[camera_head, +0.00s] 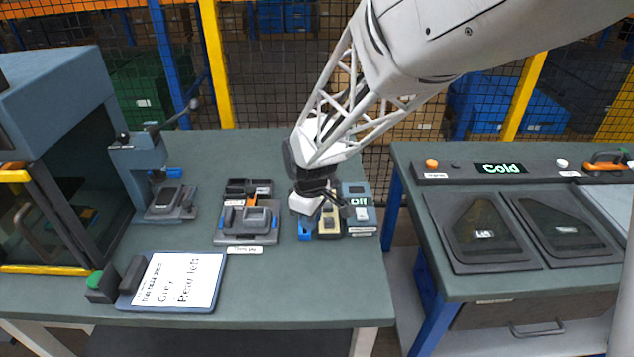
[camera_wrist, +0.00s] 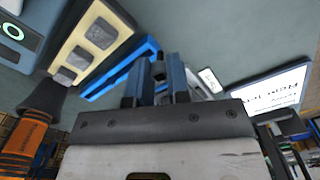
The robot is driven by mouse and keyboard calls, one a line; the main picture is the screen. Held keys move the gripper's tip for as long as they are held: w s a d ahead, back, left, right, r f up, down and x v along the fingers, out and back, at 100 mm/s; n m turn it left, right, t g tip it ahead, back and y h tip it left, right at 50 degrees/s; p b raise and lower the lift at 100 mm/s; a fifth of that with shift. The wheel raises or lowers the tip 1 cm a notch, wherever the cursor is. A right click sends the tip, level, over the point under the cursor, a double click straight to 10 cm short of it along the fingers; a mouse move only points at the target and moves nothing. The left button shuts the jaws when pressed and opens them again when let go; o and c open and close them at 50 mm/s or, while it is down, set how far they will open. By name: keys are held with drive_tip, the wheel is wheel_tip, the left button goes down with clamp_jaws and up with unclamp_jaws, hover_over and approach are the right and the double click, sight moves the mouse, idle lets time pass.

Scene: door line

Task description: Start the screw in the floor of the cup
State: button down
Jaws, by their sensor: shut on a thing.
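My gripper (camera_head: 318,205) is low over the right end of the left bench, at a cream block with dark pads (camera_head: 330,220). In the wrist view my gripper (camera_wrist: 158,88) is shut on a small dark part (camera_wrist: 158,70); I cannot tell whether it is the screw. The cream block (camera_wrist: 88,42) lies to the upper left of the fingers in that view. A blue bar (camera_wrist: 118,72) lies between the block and the fingers. I cannot make out the cup or its floor in either view.
A box reading "Off" (camera_head: 358,203) stands right of my gripper. A grey fixture (camera_head: 248,222) stands to its left. A press (camera_head: 150,165), a cabinet (camera_head: 50,150) and a sign board (camera_head: 180,282) are farther left. A gap separates the right bench (camera_head: 465,290).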

sight(253, 208)
drive_tip(key=w+a+r+m, duration=0.2)
drive_tip(key=w+a+m, duration=0.1)
drive_tip(key=a+m, duration=0.3)
drive_tip(key=w+a+r+m, duration=0.1)
drive_tip(key=w+a+m, duration=0.3)
drive_tip(key=a, duration=0.5)
drive_tip(key=shift+w+r+m, duration=0.15)
drive_tip(key=shift+r+m, duration=0.2)
drive_tip(key=shift+m, duration=0.85)
drive_tip(key=shift+f, duration=0.15)
drive_tip(key=shift+f, duration=2.75)
drive_tip(key=shift+f, duration=0.6)
drive_tip(key=c, duration=1)
unclamp_jaws()
drive_tip(key=c, duration=0.4)
drive_tip(key=shift+r, duration=0.25)
